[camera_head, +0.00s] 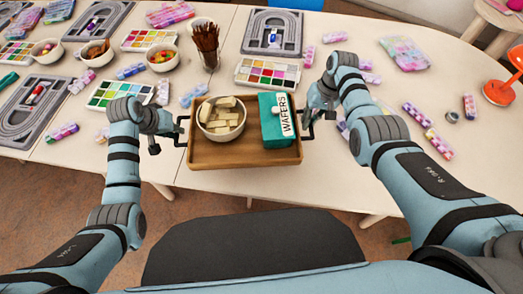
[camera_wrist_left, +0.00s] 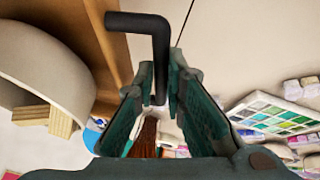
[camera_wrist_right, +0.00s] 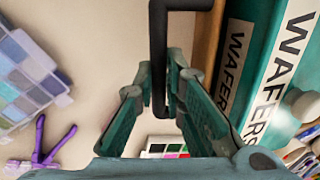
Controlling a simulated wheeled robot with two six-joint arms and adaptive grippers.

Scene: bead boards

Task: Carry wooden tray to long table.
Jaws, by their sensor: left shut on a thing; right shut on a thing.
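The wooden tray (camera_head: 250,157) is held between my two grippers at the near edge of the long table (camera_head: 345,178). It carries a white bowl (camera_head: 208,127) of wafer pieces and a teal wafers box (camera_head: 272,122), both upright. My left gripper (camera_head: 178,128) is shut on the tray's left black handle; the handle runs between the fingers in the left wrist view (camera_wrist_left: 158,95). My right gripper (camera_head: 312,112) is shut on the right black handle, seen between the fingers in the right wrist view (camera_wrist_right: 160,95). Whether the tray touches the table cannot be told.
A brush cup (camera_head: 207,48), paint palettes (camera_head: 267,74), grey bead boards (camera_head: 272,32) and bowls of beads (camera_head: 162,57) crowd the table behind and left. Bead packs (camera_head: 428,130) lie scattered at right. The front right of the tabletop is mostly clear.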

